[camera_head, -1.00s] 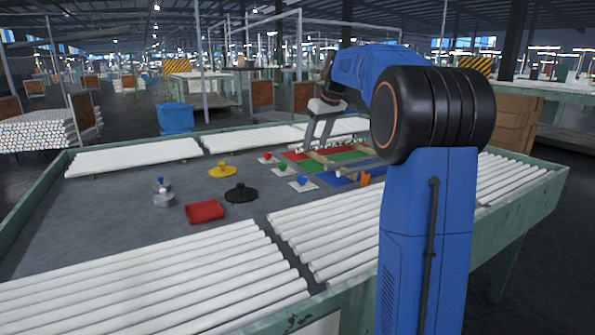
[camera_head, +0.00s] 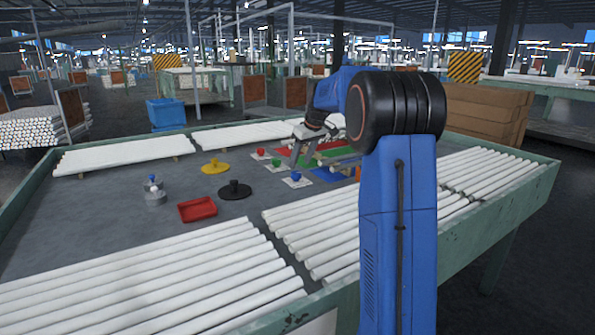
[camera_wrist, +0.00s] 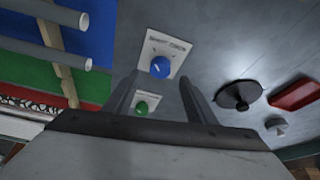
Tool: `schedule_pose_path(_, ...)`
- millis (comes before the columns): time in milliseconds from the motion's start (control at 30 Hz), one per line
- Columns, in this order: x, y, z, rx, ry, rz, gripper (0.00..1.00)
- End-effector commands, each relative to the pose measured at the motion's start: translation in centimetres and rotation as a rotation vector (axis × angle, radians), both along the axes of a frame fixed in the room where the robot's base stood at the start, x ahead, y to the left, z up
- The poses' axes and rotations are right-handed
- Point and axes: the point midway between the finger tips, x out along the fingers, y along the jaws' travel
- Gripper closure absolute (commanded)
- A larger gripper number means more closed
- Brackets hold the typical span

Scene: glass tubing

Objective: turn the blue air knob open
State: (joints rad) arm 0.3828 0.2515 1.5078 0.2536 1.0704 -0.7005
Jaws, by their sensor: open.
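The blue knob (camera_head: 296,177) sits on a small white plate on the table. In the wrist view the blue knob (camera_wrist: 161,67) is round, with a light pointer line, on a labelled plate. My gripper (camera_head: 302,160) is open and empty, over the knob row and just behind the blue knob in the head view. In the wrist view my gripper (camera_wrist: 159,82) has its two fingers pointing toward the blue knob, one on each side of the line to it. They look apart from it. A green knob (camera_wrist: 141,107) shows between the fingers.
Red (camera_head: 260,152) and green (camera_head: 275,162) knobs stand close by. A black disc (camera_head: 235,191), yellow disc (camera_head: 215,167), red tray (camera_head: 197,209) and grey blue-topped item (camera_head: 154,190) lie left. Glass tubes (camera_head: 130,285) fill the front; coloured mats (camera_head: 328,174) lie right.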

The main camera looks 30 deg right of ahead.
Motion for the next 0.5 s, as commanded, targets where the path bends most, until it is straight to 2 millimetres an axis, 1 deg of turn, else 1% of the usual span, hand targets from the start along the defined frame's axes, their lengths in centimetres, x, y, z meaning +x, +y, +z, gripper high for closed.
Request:
schedule_pose_path(33, 0.4, 0.1, -0.9, 0.001, 0.001, 0.0, 0.49)
schedule_pose_path(200, 1.3, 0.4, -3.2, 0.001, 0.001, 0.0, 0.49)
schedule_pose_path(333, 1.8, 0.5, -4.3, 0.0, -0.001, 0.0, 0.49)
schedule_pose_path(500, 2.0, 0.5, -4.9, 0.0, -0.001, 0.0, 0.49)
